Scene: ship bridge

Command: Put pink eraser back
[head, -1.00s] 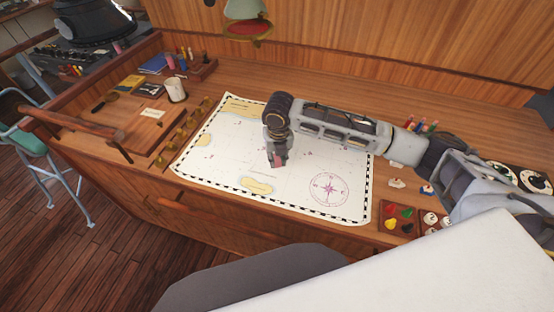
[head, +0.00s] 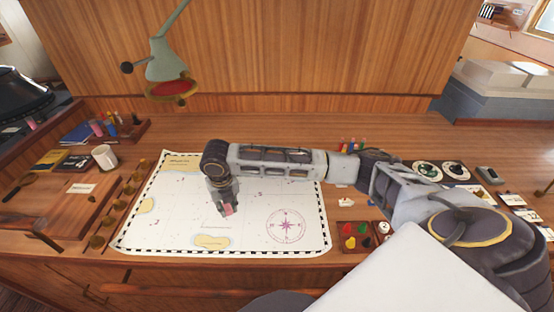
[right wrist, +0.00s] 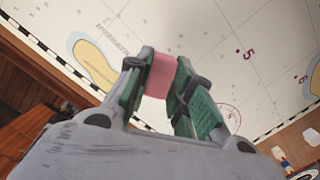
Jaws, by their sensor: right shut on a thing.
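The pink eraser (right wrist: 161,76) is held between the fingertips of my right gripper in the right wrist view. In the head view the eraser (head: 228,209) shows as a small pink block at the tip of my right gripper (head: 224,206). The gripper is shut on it, over the middle of the chart (head: 180,215). I cannot tell how high the eraser is above the paper. My left gripper is not in view.
A wooden holder (head: 133,134) with pens and a pink item stands at the back left, near a white mug (head: 105,157). A tray of coloured pieces (head: 357,237) sits right of the chart. A green lamp (head: 168,65) hangs above.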

